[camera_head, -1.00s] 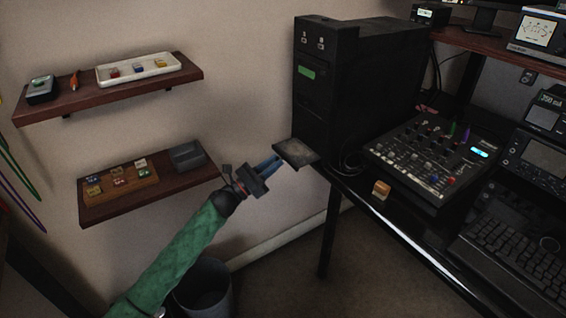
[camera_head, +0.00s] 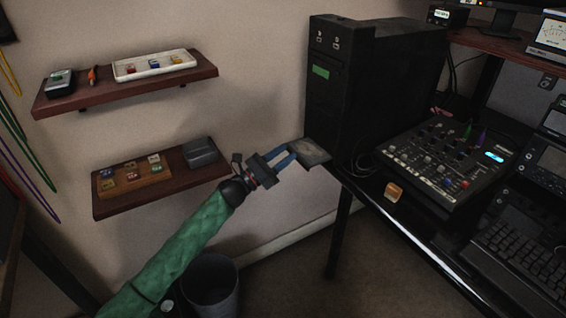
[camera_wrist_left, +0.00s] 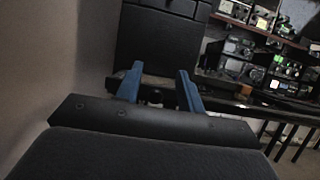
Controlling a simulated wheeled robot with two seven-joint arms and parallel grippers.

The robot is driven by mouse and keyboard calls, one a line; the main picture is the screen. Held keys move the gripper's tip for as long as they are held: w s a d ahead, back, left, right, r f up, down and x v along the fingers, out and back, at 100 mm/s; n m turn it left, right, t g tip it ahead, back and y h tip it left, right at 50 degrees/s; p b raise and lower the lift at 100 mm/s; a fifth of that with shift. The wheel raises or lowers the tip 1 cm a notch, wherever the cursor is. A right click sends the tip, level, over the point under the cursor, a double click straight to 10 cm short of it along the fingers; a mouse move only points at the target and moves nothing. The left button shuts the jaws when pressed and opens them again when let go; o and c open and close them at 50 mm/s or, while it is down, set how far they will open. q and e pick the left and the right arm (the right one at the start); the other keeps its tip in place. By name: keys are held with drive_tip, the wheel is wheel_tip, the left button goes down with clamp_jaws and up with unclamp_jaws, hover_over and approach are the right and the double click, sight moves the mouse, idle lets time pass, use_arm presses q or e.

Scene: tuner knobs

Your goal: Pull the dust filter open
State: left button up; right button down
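The dust filter (camera_head: 314,151) is a flat, dark grey plate. It sticks out from the bottom front of the black computer tower (camera_head: 384,85) in the head view, past the table edge. My left gripper (camera_head: 293,159) is at the filter's outer left edge, with its blue fingers apart. In the left wrist view the two fingers (camera_wrist_left: 158,84) stand well apart below the tower front (camera_wrist_left: 157,48). The plate's edge lies near the fingertips there; I cannot tell whether they touch it. My right gripper is not in view.
A mixer (camera_head: 450,165) and a small orange block (camera_head: 394,192) sit on the black table right of the tower. Two wall shelves (camera_head: 125,88) (camera_head: 105,207) hold small items at left. A bin (camera_head: 210,284) stands below. The space under the filter is clear.

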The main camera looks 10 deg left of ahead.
use_arm(q)
drive_tip(key=s+d+r, duration=0.5)
drive_tip(key=d+r, duration=0.3)
drive_tip(key=d, duration=0.2)
drive_tip(key=shift+d+p, duration=0.25)
drive_tip(key=shift+p, duration=0.15)
